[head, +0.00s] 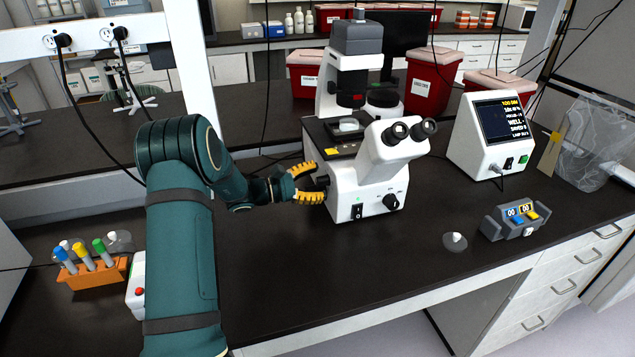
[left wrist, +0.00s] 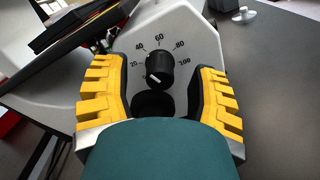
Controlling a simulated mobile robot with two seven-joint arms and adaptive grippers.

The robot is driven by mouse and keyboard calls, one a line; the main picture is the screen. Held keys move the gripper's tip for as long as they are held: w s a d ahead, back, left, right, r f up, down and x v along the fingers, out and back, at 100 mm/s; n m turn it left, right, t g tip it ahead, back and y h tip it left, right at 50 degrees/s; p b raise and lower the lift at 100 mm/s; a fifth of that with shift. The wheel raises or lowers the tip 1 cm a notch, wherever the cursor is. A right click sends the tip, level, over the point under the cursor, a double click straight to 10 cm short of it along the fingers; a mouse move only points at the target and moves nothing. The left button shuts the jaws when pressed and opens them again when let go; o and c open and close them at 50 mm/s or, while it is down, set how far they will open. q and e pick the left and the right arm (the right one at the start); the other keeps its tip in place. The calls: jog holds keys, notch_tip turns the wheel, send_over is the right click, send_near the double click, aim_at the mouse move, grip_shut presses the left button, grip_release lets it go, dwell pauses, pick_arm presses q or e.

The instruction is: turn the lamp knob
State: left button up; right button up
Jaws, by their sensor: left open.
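The white microscope (head: 350,190) stands on the dark bench. The lamp knob (left wrist: 160,66), black with a white mark, sits on its side face by a printed scale from about 20 to 100. The mark points to the lower left, near the low end. My left gripper (head: 308,183) is open at that side face. In the left wrist view its yellow fingers (left wrist: 160,97) stand on either side of the knob, with gaps showing. A darker round part (left wrist: 153,103) lies just below the knob. My right gripper is not in view.
Another black knob (head: 391,202) and a switch (head: 357,211) are on the microscope's front. A screen unit (head: 491,135) and a grey counter box (head: 515,222) stand to the right. An orange tube rack (head: 92,273) is at left. The bench front middle is clear.

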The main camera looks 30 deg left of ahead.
pick_arm(q)
jog(key=shift+w+d, duration=0.2)
grip_shut()
